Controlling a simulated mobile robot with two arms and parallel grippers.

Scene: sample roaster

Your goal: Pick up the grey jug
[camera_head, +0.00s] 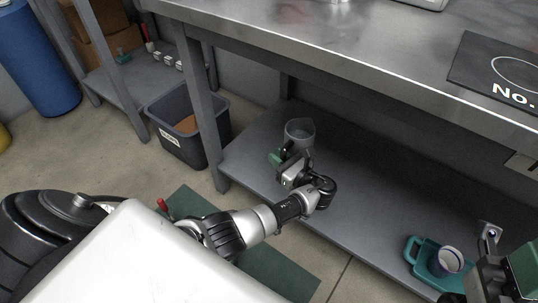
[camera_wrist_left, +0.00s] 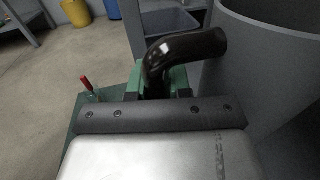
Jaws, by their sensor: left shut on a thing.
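The grey jug (camera_head: 300,133) stands upright on the lower shelf of the steel bench. In the left wrist view its grey wall (camera_wrist_left: 270,62) fills the right side, and its dark, glossy handle (camera_wrist_left: 188,48) sticks out to the left. My left gripper (camera_head: 281,157) reaches in under the bench. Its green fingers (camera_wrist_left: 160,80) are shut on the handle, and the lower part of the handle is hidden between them. My right gripper (camera_head: 512,276) shows only partly at the bottom right corner, far from the jug; its jaws cannot be made out.
The lower shelf (camera_head: 345,190) is bare around the jug. A teal tray (camera_head: 420,262) with a pale cup (camera_head: 450,260) is at its right end. The steel bench top (camera_head: 330,45) overhangs the jug. A grey bin (camera_head: 185,125) stands left of the bench leg (camera_head: 203,100).

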